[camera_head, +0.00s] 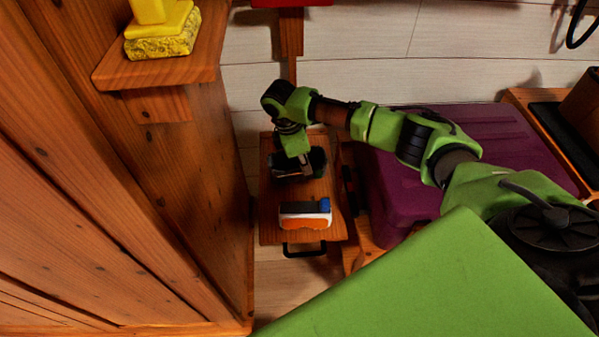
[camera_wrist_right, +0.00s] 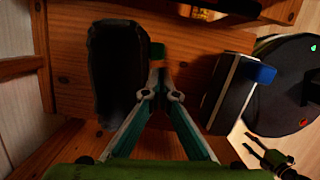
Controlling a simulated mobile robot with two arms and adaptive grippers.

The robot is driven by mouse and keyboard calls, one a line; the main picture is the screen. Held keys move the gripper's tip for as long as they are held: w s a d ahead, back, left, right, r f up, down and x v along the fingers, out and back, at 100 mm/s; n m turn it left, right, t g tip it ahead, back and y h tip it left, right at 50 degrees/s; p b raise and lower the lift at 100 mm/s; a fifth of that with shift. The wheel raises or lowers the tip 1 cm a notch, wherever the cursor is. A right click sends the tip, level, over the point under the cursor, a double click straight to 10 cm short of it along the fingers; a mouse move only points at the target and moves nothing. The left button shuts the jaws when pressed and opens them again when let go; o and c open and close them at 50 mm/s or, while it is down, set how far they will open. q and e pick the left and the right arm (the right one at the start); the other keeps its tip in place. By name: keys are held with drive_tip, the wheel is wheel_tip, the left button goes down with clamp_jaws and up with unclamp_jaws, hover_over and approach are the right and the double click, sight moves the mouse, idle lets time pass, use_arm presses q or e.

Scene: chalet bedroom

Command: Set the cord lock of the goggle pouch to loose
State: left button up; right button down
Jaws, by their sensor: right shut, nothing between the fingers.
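The goggle pouch (camera_wrist_right: 118,72) is a dark, long soft shape lying on a small wooden stand (camera_head: 270,225). In the head view the pouch (camera_head: 317,159) is partly hidden under my right gripper (camera_head: 305,163). A small green piece (camera_wrist_right: 157,50) shows at the pouch's right side in the wrist view; it may be the cord lock, but its setting cannot be told. My right gripper (camera_wrist_right: 159,75) is shut and empty, its fingertips beside the pouch and close to the green piece. Whether they touch it is unclear. My left gripper is not in view.
A white and orange box (camera_head: 305,220) with a blue part stands on the stand near the pouch. A wooden wall (camera_head: 190,200) rises at left, with a yellow object (camera_head: 162,35) on a ledge. A purple padded surface (camera_head: 400,190) lies at right.

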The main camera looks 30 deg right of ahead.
drive_tip(key=v, duration=0.9)
drive_tip(key=shift+a, duration=0.1)
